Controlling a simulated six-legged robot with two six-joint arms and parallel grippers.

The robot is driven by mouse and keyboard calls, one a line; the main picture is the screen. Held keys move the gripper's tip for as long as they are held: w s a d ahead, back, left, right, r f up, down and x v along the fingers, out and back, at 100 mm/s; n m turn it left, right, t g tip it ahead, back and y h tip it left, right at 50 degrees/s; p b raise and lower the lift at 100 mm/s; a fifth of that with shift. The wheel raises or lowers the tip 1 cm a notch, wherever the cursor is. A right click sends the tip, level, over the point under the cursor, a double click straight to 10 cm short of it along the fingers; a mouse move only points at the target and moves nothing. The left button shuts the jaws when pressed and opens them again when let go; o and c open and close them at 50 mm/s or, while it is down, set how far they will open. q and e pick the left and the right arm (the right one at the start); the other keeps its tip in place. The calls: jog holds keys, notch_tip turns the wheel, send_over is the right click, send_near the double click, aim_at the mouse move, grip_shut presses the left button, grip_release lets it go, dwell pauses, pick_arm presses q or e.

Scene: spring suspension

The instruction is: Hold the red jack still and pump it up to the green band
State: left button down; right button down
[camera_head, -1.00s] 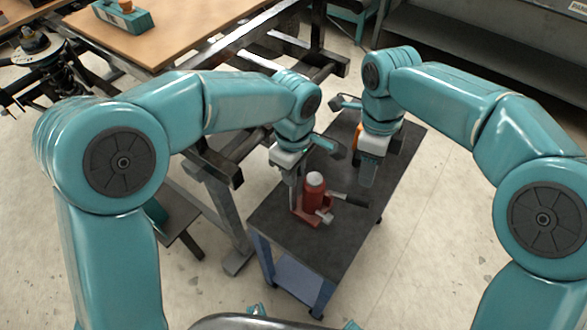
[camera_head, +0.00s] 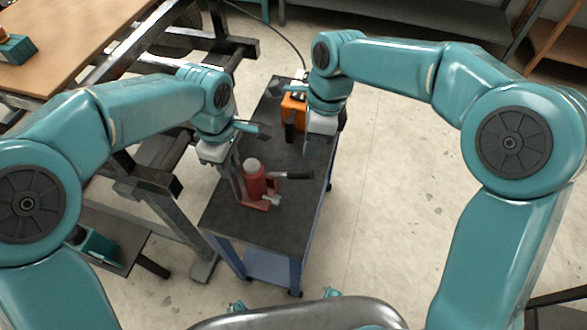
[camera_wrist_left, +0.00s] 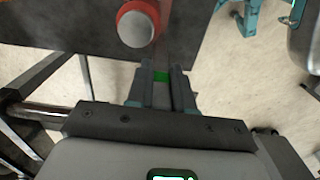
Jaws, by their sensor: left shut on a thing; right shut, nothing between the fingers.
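The red jack (camera_head: 255,182) stands upright on the dark top of a small cart, with a pale grey cap. Its black handle (camera_head: 294,175) points right. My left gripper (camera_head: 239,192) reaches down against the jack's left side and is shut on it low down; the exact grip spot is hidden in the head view. In the left wrist view the jack (camera_wrist_left: 138,24) shows just ahead of the fingers (camera_wrist_left: 160,88), and a small green patch lies between them. My right gripper (camera_head: 306,150) is shut and empty, above and behind the handle's end, apart from it.
The cart top (camera_head: 235,222) is bare in front of the jack. An orange object (camera_head: 293,108) stands at its back, beside my right gripper. A metal frame with a wooden-topped bench (camera_head: 85,40) is close on the left. Open floor (camera_head: 400,150) lies to the right.

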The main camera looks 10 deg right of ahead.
aim_at(309, 172)
jog(key=d+y, duration=0.1)
jog(key=d+t+y, duration=0.1)
jog(key=s+d+f+t+y, duration=0.1)
jog(key=shift+s+d, duration=0.1)
jog(key=shift+d, duration=0.15)
jog(key=x, duration=0.5)
jog(key=shift+f, duration=0.15)
jog(key=shift+x, duration=0.9)
jog(key=shift+s+a, duration=0.1)
jog(key=shift+s, duration=0.1)
